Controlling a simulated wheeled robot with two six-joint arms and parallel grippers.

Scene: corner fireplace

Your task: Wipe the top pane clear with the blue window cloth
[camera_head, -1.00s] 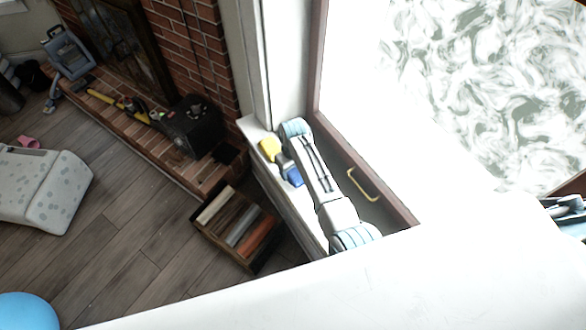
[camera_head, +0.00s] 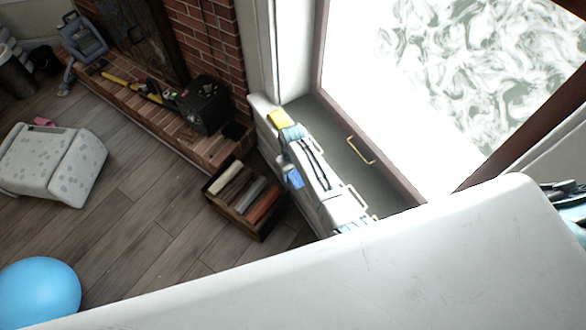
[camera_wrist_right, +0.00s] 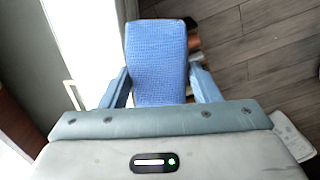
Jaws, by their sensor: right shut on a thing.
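The blue window cloth (camera_head: 293,178) is in my right gripper (camera_head: 287,162), beside the window sill. In the right wrist view the cloth (camera_wrist_right: 157,60) is a ribbed blue pad between the two blue fingers of my right gripper (camera_wrist_right: 160,87), which are shut on it. The window pane (camera_head: 490,70) is at the upper right of the head view, covered in white swirling smears over a grey-green ground. The gripper and cloth are well to the left of the pane and apart from it. My left gripper is not seen.
A yellow handle (camera_head: 361,150) is on the window's lower part. A crate of books (camera_head: 243,200) stands on the floor below. A blue ball (camera_head: 40,291) is at lower left. Open floor lies left of the crate.

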